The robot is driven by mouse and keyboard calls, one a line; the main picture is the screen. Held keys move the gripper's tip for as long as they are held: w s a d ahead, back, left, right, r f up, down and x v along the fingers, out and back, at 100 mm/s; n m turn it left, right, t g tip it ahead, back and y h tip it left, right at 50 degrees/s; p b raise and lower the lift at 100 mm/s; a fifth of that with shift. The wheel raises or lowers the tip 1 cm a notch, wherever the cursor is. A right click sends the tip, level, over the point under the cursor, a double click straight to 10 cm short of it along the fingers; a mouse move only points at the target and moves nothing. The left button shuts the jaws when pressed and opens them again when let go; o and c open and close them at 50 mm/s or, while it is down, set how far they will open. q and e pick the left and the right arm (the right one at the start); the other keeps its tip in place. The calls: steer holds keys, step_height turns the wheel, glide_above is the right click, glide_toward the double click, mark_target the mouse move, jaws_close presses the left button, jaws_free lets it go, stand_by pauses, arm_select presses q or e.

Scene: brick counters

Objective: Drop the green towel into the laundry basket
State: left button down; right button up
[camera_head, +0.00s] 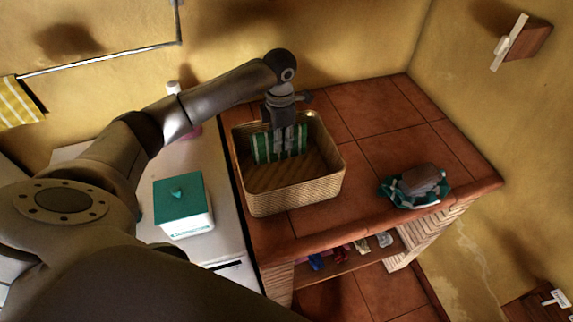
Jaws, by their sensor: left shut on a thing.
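The laundry basket (305,196) is a woven, tan, rectangular basket on the tiled counter against the back wall. The green towel (266,150) has green and white stripes and hangs inside the basket near its back wall. My left gripper (290,146) points down over the back part of the basket, shut on the towel, with its fingertips below the rim level as seen here. The fingers cover part of the towel. I cannot tell whether the towel touches the basket floor. My right gripper is not in view.
A grey block on a green and white checked cloth (416,186) sits right of the basket. A white box with a teal lid (179,199) stands on the white surface at left. Small items lie on the shelf (340,262) below.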

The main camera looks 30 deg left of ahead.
arm_select(q)
steer(key=c, duration=1.2)
jaws_free()
steer(key=shift+r, duration=0.1)
step_height(320, 180, up, 12)
steer(key=shift+f, duration=0.1)
